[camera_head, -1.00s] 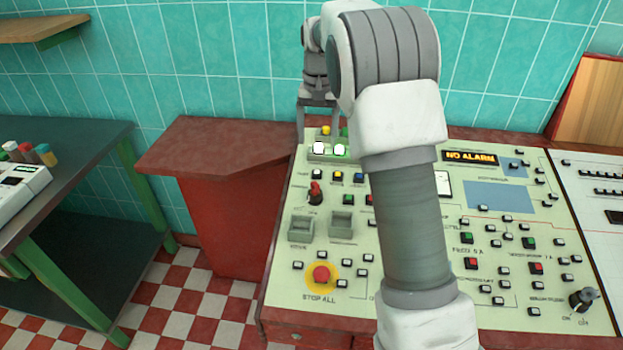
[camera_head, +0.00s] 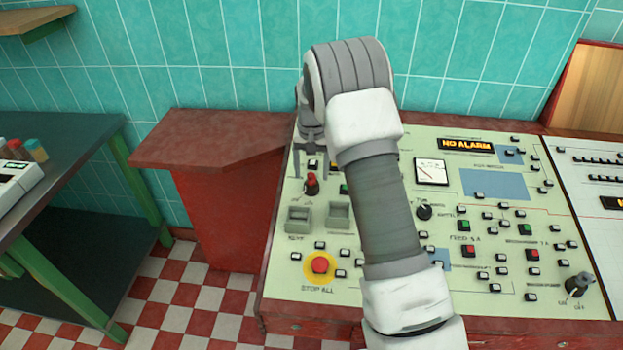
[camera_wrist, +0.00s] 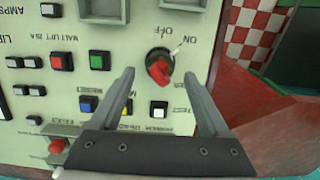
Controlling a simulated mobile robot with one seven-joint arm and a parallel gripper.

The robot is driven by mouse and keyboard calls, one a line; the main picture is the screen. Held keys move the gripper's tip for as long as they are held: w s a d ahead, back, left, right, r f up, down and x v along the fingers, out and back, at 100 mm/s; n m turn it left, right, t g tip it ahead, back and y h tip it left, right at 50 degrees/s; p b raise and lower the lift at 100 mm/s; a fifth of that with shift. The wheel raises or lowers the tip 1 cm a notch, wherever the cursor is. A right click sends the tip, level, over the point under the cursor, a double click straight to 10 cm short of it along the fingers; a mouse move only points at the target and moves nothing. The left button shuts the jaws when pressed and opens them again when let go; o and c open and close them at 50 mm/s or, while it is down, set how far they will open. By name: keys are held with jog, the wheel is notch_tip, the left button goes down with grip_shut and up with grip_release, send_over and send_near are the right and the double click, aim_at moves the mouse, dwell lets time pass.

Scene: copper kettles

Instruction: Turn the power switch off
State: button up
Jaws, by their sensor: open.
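A red rotary switch (camera_head: 312,183) stands on the upper left of the pale green control panel. In the wrist view the red switch (camera_wrist: 160,70) appears upside down with ON and OFF lettering beside it, and its white pointer is towards ON. My gripper (camera_wrist: 160,74) is open, with one fingertip on each side of the switch in that view. Whether the fingers touch it I cannot tell. In the head view my gripper (camera_head: 314,160) hangs just behind the switch, partly hidden by my arm.
A red stop button (camera_head: 320,265) on a yellow ring sits nearer the front. A black-handled switch (camera_head: 580,285) with ON/OFF lettering is at the far right. Coloured push buttons (camera_wrist: 88,104) lie close to my fingers. A red side counter (camera_head: 205,140) is left of the panel.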

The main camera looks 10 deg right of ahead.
jog(key=shift+f, duration=1.55)
grip_shut()
